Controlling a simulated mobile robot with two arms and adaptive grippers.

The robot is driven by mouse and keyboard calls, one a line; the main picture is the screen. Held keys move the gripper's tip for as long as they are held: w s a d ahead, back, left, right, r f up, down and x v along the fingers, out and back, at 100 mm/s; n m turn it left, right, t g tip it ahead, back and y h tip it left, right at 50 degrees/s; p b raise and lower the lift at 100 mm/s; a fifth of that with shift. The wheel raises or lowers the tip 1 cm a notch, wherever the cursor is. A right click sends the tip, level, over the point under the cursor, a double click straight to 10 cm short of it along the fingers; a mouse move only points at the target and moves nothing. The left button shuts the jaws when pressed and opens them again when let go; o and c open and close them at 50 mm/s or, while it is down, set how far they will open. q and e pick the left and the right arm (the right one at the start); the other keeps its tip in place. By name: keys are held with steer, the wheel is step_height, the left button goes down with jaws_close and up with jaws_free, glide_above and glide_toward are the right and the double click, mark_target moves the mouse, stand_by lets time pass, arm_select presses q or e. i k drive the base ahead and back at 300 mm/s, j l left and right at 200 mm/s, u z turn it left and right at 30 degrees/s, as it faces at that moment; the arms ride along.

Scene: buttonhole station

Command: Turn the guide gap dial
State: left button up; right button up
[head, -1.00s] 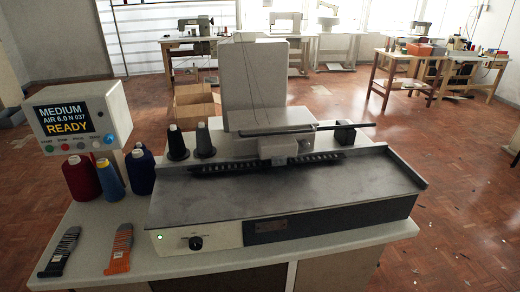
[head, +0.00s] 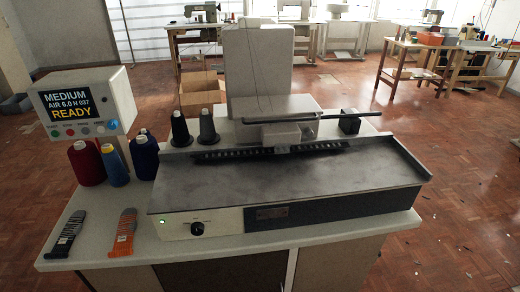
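A small black dial (head: 198,229) sits on the pale left part of the machine's front panel (head: 228,220), with a lit green lamp (head: 162,222) to its left. Fine markings above the dial are too small to read. The buttonhole machine (head: 290,180) has a flat grey work plate and a dark toothed strip (head: 270,153) along the back. Neither of my grippers is in view.
A display box (head: 83,103) reads "MEDIUM AIR 6.0 N 037 READY". Thread cones (head: 86,163) stand below it. A grey sample (head: 65,232) and an orange sample (head: 124,232) lie at the table's left. Space before the front panel is clear.

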mark_target(197, 229)
steer(key=i+j+u, duration=0.1)
steer(key=j, duration=0.35)
steer(key=i+j+u, duration=0.1)
steer(key=j, duration=0.3)
steer(key=i+j+u, duration=0.1)
steer(key=i+j, duration=0.4)
steer(key=j, duration=0.3)
steer(key=j+u, duration=0.05)
